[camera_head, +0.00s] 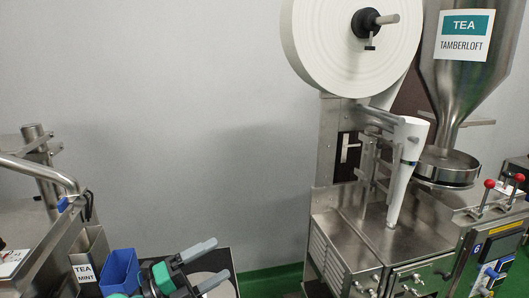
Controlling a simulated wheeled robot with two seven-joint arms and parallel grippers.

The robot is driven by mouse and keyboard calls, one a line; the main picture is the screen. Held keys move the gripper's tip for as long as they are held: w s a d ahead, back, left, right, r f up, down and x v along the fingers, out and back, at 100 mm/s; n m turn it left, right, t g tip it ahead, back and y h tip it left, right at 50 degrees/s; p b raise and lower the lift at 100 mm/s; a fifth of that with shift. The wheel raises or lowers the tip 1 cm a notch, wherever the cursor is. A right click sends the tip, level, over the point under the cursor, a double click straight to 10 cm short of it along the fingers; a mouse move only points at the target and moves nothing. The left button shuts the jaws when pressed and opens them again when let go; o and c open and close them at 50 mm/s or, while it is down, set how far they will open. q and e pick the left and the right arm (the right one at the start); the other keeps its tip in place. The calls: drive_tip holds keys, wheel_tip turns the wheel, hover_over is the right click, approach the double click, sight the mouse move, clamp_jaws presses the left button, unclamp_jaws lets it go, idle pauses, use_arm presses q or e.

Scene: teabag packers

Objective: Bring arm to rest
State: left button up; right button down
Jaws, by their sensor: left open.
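My left gripper (220,258) shows at the bottom, left of centre. Its two grey fingers point right and are spread apart with nothing between them. A dark panel with a light round area lies behind and below the fingers. The gripper's green and black body runs off the bottom edge, and the rest of the arm is out of view. My right gripper does not show.
A blue bin (121,268) and a metal bin labelled TEA MINT (92,252) stand left of the gripper. A steel packing machine (345,240) with a white paper roll (330,45) and a TEA hopper (455,85) fills the right. The grey wall behind is bare.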

use_arm(q)
drive_tip(key=a+f+n+t+y, duration=0.2)
drive_tip(key=a+n+t+y, duration=0.75)
drive_tip(key=n, duration=0.75)
drive_tip(key=s+a+f+n+g+y, duration=0.2)
drive_tip(key=s+f+n+y, duration=0.1)
drive_tip(key=f+n+y, duration=0.3)
drive_tip(key=s+a+f+n+g+y, duration=0.3)
drive_tip(key=f+n+y, duration=0.1)
drive_tip(key=f, duration=0.4)
drive_tip(key=s+d+f+n+g+h, duration=0.1)
drive_tip(key=s+f+g, duration=0.55)
drive_tip(key=s, duration=0.45)
drive_tip(key=s+d+f+n+g+h, duration=0.1)
drive_tip(key=s+d+f+g, duration=0.1)
drive_tip(key=s+f+g, duration=0.6)
drive_tip(key=s+f+t, duration=0.2)
drive_tip(key=s+f, duration=0.1)
drive_tip(key=f, duration=2.7)
drive_tip(key=s+a+f, duration=0.2)
drive_tip(key=s+f, duration=0.7)
drive_tip(key=f, duration=0.1)
drive_tip(key=s+a+f+g, duration=0.1)
drive_tip(key=s+f, duration=0.8)
drive_tip(key=s, duration=0.1)
drive_tip(key=shift+s+a+f, duration=0.15)
drive_tip(key=shift+a+f, duration=0.2)
drive_tip(key=shift+f, duration=0.05)
